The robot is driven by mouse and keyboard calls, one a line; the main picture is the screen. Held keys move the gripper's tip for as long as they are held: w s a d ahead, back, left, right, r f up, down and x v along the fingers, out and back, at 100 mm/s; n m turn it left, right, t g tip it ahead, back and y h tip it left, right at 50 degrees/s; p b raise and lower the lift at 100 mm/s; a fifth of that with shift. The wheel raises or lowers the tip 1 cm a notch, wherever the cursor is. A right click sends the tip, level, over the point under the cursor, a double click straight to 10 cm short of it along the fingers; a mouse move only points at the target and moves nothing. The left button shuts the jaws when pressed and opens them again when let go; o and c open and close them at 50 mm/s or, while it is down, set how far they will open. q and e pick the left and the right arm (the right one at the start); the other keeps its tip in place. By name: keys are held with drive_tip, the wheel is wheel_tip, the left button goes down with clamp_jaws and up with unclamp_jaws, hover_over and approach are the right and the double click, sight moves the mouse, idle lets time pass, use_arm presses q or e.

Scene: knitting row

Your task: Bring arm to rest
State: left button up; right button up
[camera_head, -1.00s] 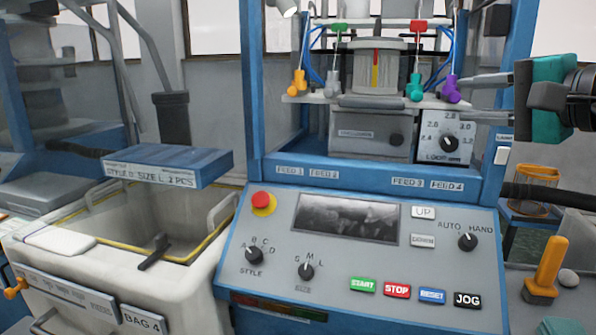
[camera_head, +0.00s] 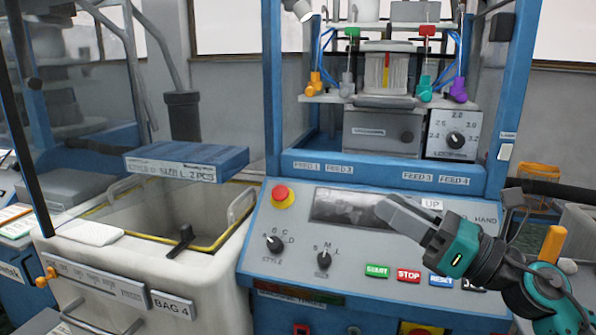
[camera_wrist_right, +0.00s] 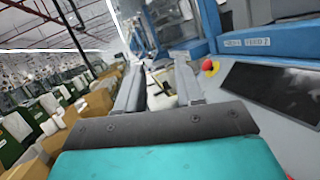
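My right gripper (camera_head: 388,208) hangs in front of the control panel (camera_head: 262,250) in the head view and points left. It covers part of the dark screen (camera_head: 340,205) and the area around the AUTO/HAND knob. In the right wrist view its two grey fingers (camera_wrist_right: 157,78) stand apart with nothing held between them. I cannot tell how close the gripper is to the panel surface. My left gripper is not in view.
The red stop button (camera_head: 281,194) and the START button (camera_head: 376,271) lie on the panel. A white bin (camera_head: 210,290) stands to the left, with a blue block (camera_head: 187,162) above its back. Yarn feeders (camera_head: 425,88) hang above. An orange handle (camera_head: 553,245) stands at right.

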drive_tip(key=s+d+f+m+t+h, duration=0.1)
drive_tip(key=d+f+m+t+h, duration=0.3)
drive_tip(key=f+m, duration=0.7)
drive_tip(key=s+f+m+t+h, duration=0.2)
drive_tip(key=f+m+h, duration=0.55)
drive_tip(key=m, duration=0.75)
drive_tip(key=s+f+m+g+h, duration=0.1)
drive_tip(key=s+f+m+g, duration=0.3)
drive_tip(key=s+f+m, duration=0.3)
drive_tip(key=s+f+m+g+h+p, duration=0.1)
drive_tip(key=s+f+m+g, duration=0.3)
drive_tip(key=s+f+m, duration=0.4)
wheel_tip(320, 180, down, 6)
drive_tip(key=shift+s+a+f+m+h, duration=0.2)
drive_tip(key=shift+a+m+h, duration=0.2)
drive_tip(key=shift+h, duration=0.35)
drive_tip(key=shift+w, duration=0.1)
